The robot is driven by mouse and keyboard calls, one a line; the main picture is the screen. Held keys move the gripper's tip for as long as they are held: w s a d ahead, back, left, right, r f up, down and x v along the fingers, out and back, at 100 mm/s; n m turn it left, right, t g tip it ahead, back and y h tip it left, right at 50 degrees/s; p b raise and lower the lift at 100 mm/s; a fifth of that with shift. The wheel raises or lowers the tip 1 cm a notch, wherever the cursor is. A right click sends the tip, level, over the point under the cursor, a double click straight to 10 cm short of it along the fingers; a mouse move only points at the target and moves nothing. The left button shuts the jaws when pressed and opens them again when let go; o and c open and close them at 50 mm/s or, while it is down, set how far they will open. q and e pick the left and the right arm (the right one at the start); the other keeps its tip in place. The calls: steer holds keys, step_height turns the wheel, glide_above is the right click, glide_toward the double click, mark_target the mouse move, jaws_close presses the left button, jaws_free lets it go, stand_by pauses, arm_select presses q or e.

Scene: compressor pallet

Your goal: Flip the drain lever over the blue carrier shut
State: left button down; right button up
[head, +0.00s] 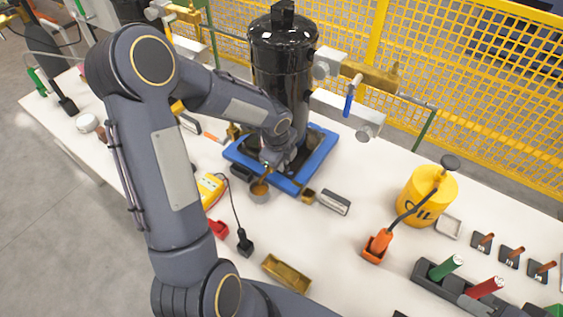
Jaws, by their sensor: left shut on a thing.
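The blue carrier (324,150) lies on the white table as a square frame around the foot of a black cylindrical tank (281,60). My left arm reaches over the table from the front, and my left gripper (268,166) is low at the carrier's near left part, beside the tank's base. It is shut on the drain lever, which is mostly hidden by the fingers and wrist, so its angle cannot be told. A small cup (260,191) with brownish contents stands just below the gripper, at the carrier's near edge. My right gripper is not in view.
A blue-handled valve (349,103) sits on piping right of the tank. A yellow oil can (427,196), an orange-red holder (377,246), a brass tray (287,273) and a yellow meter (211,189) stand around. A yellow mesh fence (450,70) closes the back.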

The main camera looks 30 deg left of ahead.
arm_select(q)
steer(key=c, duration=1.5)
jaws_free()
steer(key=shift+s+r, duration=0.25)
steer(key=shift+r, duration=1.05)
steer(key=shift+s+r, duration=0.25)
steer(key=shift+r, duration=1)
steer(key=shift+s+r, duration=0.25)
steer(key=shift+r, duration=1.05)
